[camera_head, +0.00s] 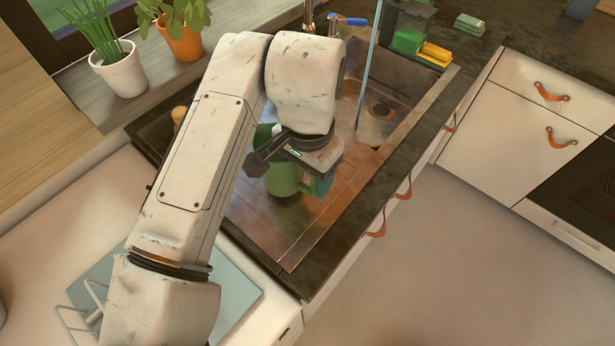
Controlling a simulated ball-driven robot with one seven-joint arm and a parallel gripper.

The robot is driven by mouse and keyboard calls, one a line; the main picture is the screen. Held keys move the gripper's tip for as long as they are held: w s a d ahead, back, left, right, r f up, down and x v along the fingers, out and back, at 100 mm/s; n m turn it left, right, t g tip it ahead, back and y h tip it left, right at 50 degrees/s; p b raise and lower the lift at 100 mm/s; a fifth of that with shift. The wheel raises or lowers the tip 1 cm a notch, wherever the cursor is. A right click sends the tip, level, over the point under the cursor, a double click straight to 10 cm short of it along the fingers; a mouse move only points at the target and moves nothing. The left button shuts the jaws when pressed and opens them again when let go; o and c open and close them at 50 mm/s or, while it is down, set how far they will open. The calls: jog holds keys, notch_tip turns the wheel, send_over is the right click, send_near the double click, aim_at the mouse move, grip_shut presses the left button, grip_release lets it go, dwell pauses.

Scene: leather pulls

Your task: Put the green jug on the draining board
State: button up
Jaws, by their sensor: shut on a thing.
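The green jug (283,180) is in the middle of the view, partly hidden behind my arm and gripper. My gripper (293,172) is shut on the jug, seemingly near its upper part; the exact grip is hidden. The draining board (319,200) is a coppery metal surface under and in front of the jug, beside the sink basin. The jug looks about upright over the board. I cannot tell whether its base touches the board.
The sink basin with its drain (381,110) and a blue-handled tap (347,21) lie behind. Yellow and green sponges (436,53) sit at the back. Potted plants (119,71) stand on the sill at left. The board's front part is clear.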

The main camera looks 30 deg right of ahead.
jog(key=shift+f, duration=1.05)
jog(key=shift+f, duration=0.15)
jog(key=o, duration=1.5)
jog(key=shift+c, duration=0.2)
notch_tip(320, 180, up, 12)
jog(key=shift+s+d+r, duration=0.1)
jog(key=shift+s+r, duration=0.05)
